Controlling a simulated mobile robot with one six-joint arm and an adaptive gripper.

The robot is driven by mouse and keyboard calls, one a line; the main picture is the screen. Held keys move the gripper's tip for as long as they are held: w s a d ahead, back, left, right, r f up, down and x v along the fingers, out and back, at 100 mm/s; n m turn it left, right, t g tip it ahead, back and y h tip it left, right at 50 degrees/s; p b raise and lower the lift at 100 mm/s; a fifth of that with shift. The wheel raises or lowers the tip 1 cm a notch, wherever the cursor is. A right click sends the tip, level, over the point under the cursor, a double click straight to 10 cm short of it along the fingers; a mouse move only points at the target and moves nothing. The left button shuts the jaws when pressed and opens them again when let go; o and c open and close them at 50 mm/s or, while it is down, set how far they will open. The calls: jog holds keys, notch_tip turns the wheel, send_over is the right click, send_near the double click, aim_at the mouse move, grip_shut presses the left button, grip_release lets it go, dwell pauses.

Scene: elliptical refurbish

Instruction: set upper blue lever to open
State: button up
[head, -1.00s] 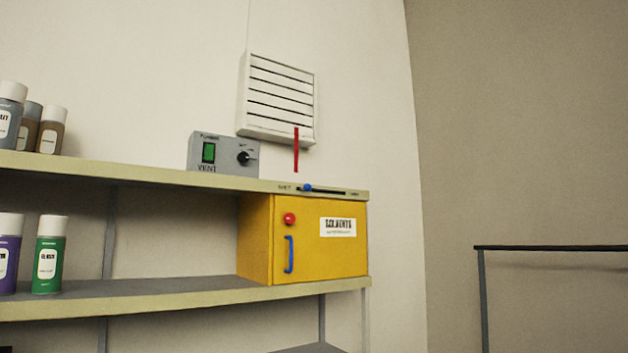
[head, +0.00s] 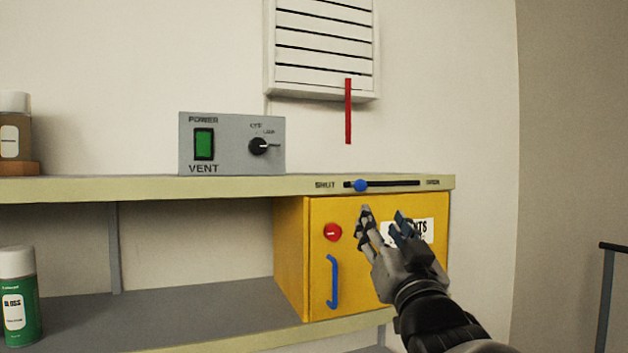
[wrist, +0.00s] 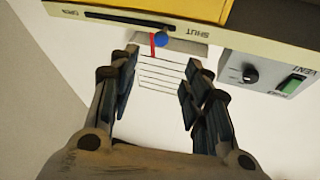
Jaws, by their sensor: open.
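The upper blue lever (head: 361,185) is a small blue knob on a dark horizontal slot (head: 400,183) in the upper shelf's front edge. It sits near the left end of the slot, by the printed SHUT; the label at the right end is small. My gripper (head: 383,213) is open and empty, in front of the yellow cabinet, below and slightly right of the knob in the head view. In the wrist view, which is upside down, the blue knob (wrist: 161,39) shows beyond and between the spread fingers (wrist: 158,72), apart from them.
The yellow cabinet (head: 290,250) below has a red button (head: 333,232), a blue handle (head: 333,282) and a partly hidden label. A grey VENT box (head: 232,143) stands on the shelf. A white louvre (head: 322,45) with a red strip (head: 348,112) hangs above. A green can (head: 19,300) stands left.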

aim_at(362, 189)
jog(key=p+x, duration=0.4)
jog(key=x, duration=1.2)
jog(key=shift+w+a+p, duration=0.15)
jog(key=shift+w+p, duration=0.05)
jog(key=shift+p, duration=0.15)
grip_shut()
